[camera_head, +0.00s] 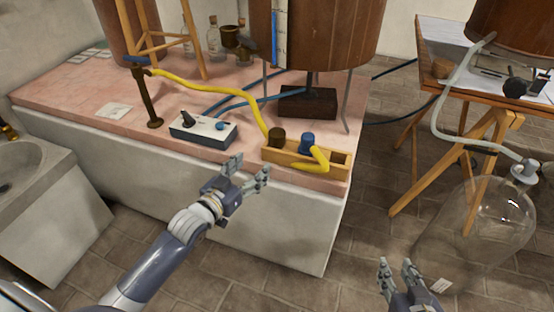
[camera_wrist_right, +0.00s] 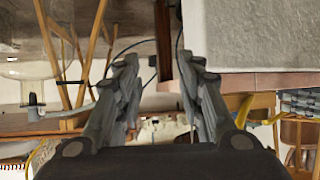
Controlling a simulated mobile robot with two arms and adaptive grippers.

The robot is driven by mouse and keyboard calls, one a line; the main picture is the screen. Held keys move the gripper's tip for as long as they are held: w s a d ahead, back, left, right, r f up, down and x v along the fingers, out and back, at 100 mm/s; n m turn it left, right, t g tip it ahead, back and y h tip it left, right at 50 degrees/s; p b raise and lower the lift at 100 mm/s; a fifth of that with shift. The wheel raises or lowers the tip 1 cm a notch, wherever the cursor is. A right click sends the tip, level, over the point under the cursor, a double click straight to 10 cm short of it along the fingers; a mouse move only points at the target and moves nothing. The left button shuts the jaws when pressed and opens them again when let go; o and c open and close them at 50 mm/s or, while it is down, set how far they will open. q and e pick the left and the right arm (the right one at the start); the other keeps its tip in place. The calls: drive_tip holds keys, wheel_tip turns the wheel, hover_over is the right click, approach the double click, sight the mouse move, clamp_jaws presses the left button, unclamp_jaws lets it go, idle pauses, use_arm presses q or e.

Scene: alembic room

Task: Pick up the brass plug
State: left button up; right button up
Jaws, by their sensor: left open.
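A dark brass-coloured plug (camera_head: 277,137), a short cylinder, stands upright at the left end of a narrow wooden tray (camera_head: 338,172) near the front edge of the pink-tiled bench. A blue plug (camera_head: 307,142) stands to its right in the same tray. My left gripper (camera_head: 248,170) is open and empty, in front of the bench edge, to the left of and lower in the picture than the brass plug. My right gripper (camera_head: 397,265) is far from it, low at the right. In the right wrist view its fingers (camera_wrist_right: 157,75) are apart with nothing held.
A yellow hose (camera_head: 215,92) runs down to the tray, and a yellow piece (camera_head: 315,162) bends over its right part. A control box (camera_head: 203,130) stands left of the tray. A large glass bottle (camera_head: 480,230) stands near my right gripper.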

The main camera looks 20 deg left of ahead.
use_arm(q)
drive_tip(key=t+h+b, duration=0.1)
drive_tip(key=b, duration=0.1)
approach(272, 140)
drive_tip(key=w, duration=0.2)
drive_tip(key=shift+m, duration=0.3)
drive_tip(key=x, duration=0.4)
drive_tip(key=shift+w+d+f+b, duration=0.25)
drive_tip(key=shift+w+d+b, duration=0.05)
drive_tip(key=shift+d, duration=0.15)
drive_tip(key=shift+w+d, duration=0.1)
drive_tip(key=shift+w, duration=0.35)
drive_tip(key=b+x, duration=0.2)
drive_tip(key=x, duration=0.2)
drive_tip(key=shift+w+r, duration=0.15)
drive_tip(key=shift+w, duration=0.25)
drive_tip(key=shift+r, duration=0.1)
drive_tip(key=c, duration=1.3)
use_arm(e)
wheel_tip(272, 140, up, 19)
drive_tip(key=w+a+t+y, duration=0.1)
drive_tip(key=a+t+y, duration=0.1)
drive_tip(key=t, duration=0.7)
drive_tip(key=shift+w+a+t+y, duration=0.15)
drive_tip(key=shift+a+t+y, duration=0.1)
drive_tip(key=shift+t+y, duration=0.2)
